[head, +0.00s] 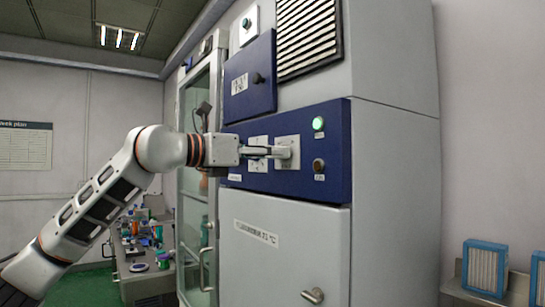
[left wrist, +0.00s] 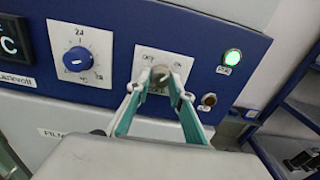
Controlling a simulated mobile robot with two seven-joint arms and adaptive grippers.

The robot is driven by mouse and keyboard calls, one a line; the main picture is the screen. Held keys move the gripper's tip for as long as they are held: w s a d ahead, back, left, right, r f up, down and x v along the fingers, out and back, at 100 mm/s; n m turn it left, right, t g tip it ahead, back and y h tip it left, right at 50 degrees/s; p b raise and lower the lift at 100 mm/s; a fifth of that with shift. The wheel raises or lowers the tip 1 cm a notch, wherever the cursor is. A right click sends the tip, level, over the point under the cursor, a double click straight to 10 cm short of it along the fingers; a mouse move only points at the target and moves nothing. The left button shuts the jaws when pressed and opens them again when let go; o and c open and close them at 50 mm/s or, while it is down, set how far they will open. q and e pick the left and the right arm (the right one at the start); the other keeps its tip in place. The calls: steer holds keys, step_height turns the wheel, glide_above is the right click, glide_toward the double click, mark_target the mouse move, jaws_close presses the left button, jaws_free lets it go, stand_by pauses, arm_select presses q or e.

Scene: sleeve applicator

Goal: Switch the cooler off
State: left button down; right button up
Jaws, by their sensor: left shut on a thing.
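The cooler (head: 290,245) is a tall grey cabinet with a dark blue control panel (head: 335,150). My left gripper (head: 284,152) reaches in from the left to a pale switch plate on that panel. In the left wrist view, my left gripper (left wrist: 161,80) is shut on a small rotary switch knob (left wrist: 160,75) on the white plate (left wrist: 150,60). The fingers hide part of the knob and the plate. A green lamp (head: 318,123) beside the plate is lit, and it also glows in the left wrist view (left wrist: 232,57). My right gripper is not in view.
A numbered dial (left wrist: 77,58) sits left of the switch. A brown round button (head: 318,166) lies below the lamp. The cooler's door handle (head: 313,296) sticks out lower down. A glass cabinet (head: 198,170) stands to the left, and blue-framed filters (head: 485,268) sit at right.

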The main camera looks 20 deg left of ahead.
arm_select(q)
steer(key=n+b, duration=0.3)
steer(key=n, duration=1.3)
steer(key=shift+r, duration=0.1)
steer(key=shift+n, duration=0.4)
steer(key=c, duration=1.8)
jaws_free()
